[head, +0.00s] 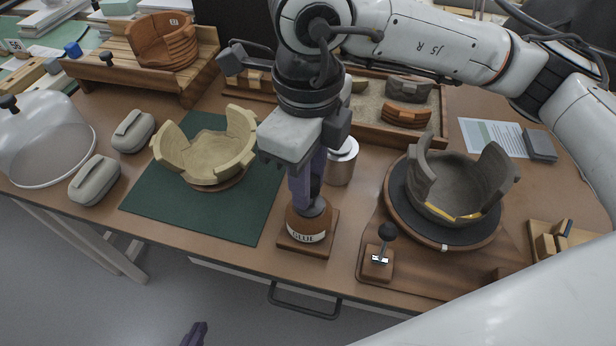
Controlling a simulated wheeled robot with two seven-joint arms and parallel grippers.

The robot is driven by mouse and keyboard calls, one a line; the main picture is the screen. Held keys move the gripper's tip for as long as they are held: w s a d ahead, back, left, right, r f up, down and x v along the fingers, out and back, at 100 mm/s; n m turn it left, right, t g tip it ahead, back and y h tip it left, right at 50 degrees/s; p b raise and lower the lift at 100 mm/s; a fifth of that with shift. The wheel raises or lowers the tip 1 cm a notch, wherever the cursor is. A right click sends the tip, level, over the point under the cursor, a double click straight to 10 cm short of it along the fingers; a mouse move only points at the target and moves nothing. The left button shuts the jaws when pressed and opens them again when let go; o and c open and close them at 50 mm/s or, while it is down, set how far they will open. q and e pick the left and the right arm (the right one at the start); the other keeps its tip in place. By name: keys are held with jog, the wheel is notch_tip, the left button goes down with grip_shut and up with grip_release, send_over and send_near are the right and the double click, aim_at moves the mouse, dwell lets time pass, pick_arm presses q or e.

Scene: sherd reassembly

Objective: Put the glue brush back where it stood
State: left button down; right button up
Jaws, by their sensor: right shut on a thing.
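The brown glue pot (300,224), labelled GLUE, stands on a square wooden base (299,247) near the table's front edge. My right gripper (312,203) points down directly over the pot, its purple fingers at the pot's mouth. It is shut on the glue brush, which is mostly hidden by the fingers and the pot. I cannot tell how deep the brush sits in the pot. My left gripper (195,334) shows only purple fingertips at the bottom edge, in front of the table and away from everything; whether it is open is unclear.
A pale partial bowl (206,158) sits on a green mat (150,200) to the left. A grey sherd bowl (455,190) stands on a turntable to the right. A black-knobbed block (376,265) and a metal cup (341,168) are close to the pot.

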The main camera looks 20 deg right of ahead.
jog(key=o, duration=0.9)
jog(key=shift+r, duration=0.1)
notch_tip(320, 180, up, 10)
jog(key=shift+r+p, duration=0.1)
jog(key=shift+p, duration=0.2)
